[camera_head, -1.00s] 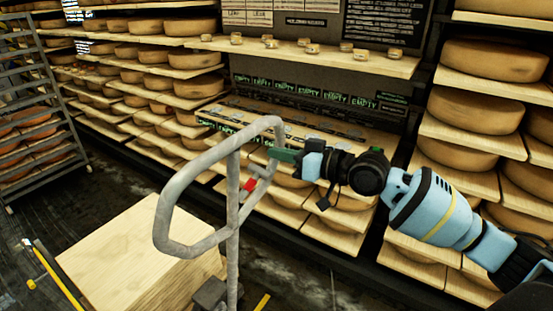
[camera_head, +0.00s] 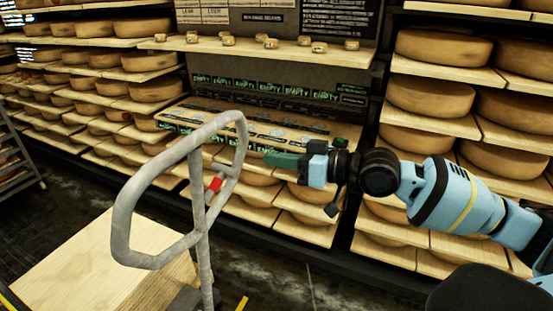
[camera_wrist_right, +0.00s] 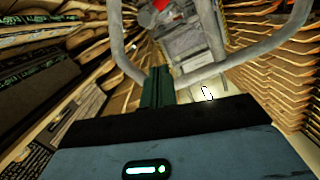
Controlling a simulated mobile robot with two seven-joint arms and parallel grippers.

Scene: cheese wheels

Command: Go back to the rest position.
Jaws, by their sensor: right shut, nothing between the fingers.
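My right gripper (camera_head: 272,159) is shut and empty, with its green fingers pointing left, in front of the cheese shelves in the head view. In the right wrist view its green fingers (camera_wrist_right: 157,88) are pressed together, with nothing between them. The arm comes in from the lower right and is stretched out to the left. My left gripper is not in view.
A grey tubular handle (camera_head: 128,205) stands left of the right gripper, close to it in the picture. A wooden block (camera_head: 75,265) lies at lower left. Shelves of cheese wheels (camera_head: 445,50) fill the back and right. A small-item shelf (camera_head: 190,46) hangs above.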

